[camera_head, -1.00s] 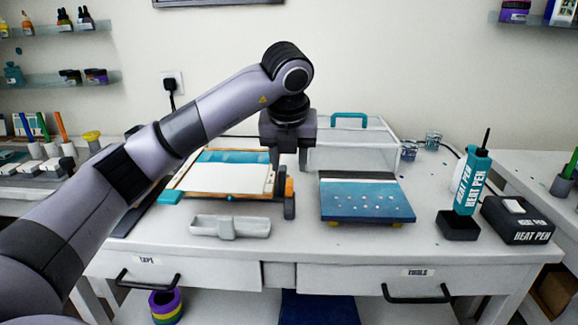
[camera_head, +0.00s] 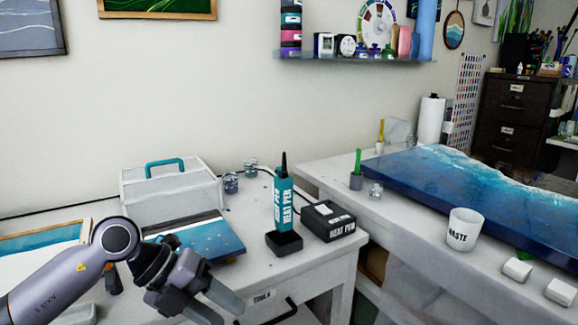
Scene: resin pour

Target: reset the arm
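My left arm comes in from the lower left, and its gripper (camera_head: 226,311) is low in the picture in front of the blue panel (camera_head: 205,241). Its two dark fingers are spread apart with nothing seen between them. The lower fingertip is close to the picture's bottom edge. My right gripper is not in view.
A teal heat pen (camera_head: 283,205) stands upright in its dark holder (camera_head: 284,243), beside a black box (camera_head: 328,221). A white case (camera_head: 170,192) with a teal handle stands behind the panel. On the right table are a waste cup (camera_head: 461,230) and a blue resin slab (camera_head: 470,195).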

